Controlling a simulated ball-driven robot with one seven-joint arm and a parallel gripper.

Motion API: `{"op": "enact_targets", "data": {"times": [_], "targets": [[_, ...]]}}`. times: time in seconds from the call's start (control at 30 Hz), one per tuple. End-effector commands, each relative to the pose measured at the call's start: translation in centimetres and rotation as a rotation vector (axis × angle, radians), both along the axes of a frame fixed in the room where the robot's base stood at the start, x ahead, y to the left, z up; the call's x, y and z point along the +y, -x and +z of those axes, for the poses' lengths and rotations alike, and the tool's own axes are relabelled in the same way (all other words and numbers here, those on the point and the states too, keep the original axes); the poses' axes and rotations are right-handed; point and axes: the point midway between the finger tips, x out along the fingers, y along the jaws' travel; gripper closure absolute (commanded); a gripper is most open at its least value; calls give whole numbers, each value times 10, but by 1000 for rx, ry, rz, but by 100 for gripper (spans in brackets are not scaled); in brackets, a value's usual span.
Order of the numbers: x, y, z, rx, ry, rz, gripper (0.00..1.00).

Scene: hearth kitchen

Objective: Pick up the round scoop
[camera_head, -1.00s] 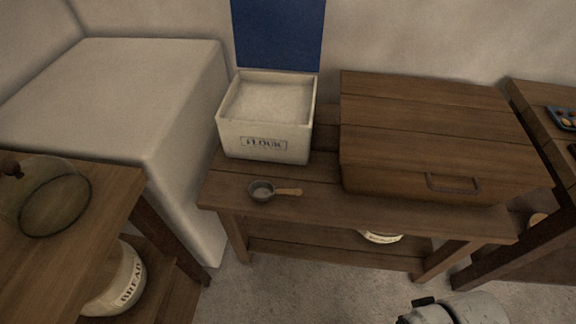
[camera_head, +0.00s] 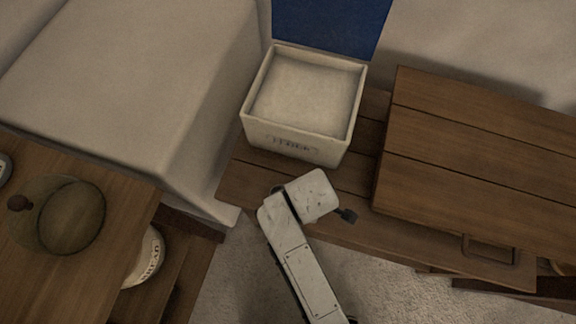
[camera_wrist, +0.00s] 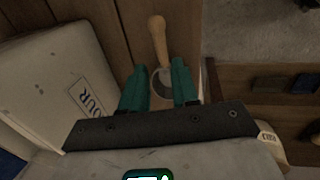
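The round scoop shows in the wrist view, with its wooden handle (camera_wrist: 157,40) pointing away and its grey round bowl (camera_wrist: 162,88) nearer, partly hidden by my gripper. It lies on the wooden bench (camera_wrist: 180,35). My gripper (camera_wrist: 160,65) has its two teal fingers apart, one on each side of the scoop around where the handle meets the bowl. I cannot tell how far above the bench the fingertips are. In the head view my arm covers the scoop.
An open flour bin (camera_head: 254,130) stands on the bench (camera_head: 238,180), close to my gripper. A large wooden box (camera_head: 450,150) with a handle is on the right. At left, a table (camera_head: 120,215) holds a glass lid (camera_head: 70,215), with a bread crock (camera_head: 146,262) below.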

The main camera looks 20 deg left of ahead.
Motion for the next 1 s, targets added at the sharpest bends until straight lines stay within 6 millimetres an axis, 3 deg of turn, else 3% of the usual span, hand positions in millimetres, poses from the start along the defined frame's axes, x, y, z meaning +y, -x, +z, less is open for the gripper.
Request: {"op": "enact_targets", "data": {"times": [0.1,0.37,0.7,1.0], "targets": [[-1,-4,-20,2,1,-3,70],[-1,-7,-39,1,0,-5,70],[0,-15,-82,1,-1,-7,70],[0,-15,-86,1,-3,-8,70]]}}
